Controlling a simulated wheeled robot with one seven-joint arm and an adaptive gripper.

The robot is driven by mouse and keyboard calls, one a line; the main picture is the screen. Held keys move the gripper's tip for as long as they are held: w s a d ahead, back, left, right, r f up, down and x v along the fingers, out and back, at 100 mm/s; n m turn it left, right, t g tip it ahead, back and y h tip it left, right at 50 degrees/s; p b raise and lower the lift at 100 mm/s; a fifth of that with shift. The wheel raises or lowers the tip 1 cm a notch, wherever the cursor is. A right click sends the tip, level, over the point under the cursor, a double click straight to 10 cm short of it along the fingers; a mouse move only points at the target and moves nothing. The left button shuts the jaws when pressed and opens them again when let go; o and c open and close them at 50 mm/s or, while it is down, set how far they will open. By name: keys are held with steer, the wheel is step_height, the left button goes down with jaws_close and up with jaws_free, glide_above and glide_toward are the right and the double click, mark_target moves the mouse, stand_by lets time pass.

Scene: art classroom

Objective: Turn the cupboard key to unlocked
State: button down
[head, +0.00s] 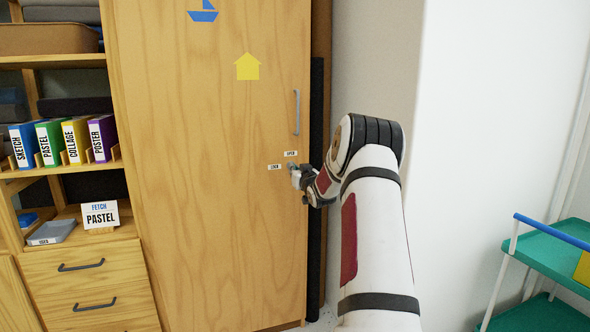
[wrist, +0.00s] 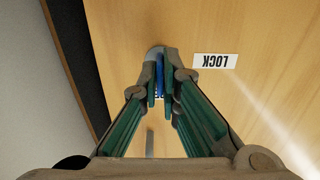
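The tall wooden cupboard door (head: 215,190) is closed in the head view. A white LOCK label (head: 274,167) and a white OPEN label (head: 291,154) sit on it near its right edge. My gripper (head: 295,174) is at the door just beside these labels. In the wrist view, my gripper's fingers (wrist: 160,85) are close together on a narrow blue key (wrist: 160,72), with a green pad on each side. A rounded grey lock part shows just beyond it. The LOCK label (wrist: 214,61) appears upside down to the right. The key's exact angle is hard to tell.
A grey door handle (head: 296,112) is above the labels. Shelves with several binders (head: 48,143) and drawers (head: 85,270) stand at the left. A green trolley (head: 555,255) stands at the right. A white wall is close beside my arm.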

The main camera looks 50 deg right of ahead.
stand_by(0.4)
steer(key=c, duration=1.8)
jaws_free()
steer(key=v, duration=1.2)
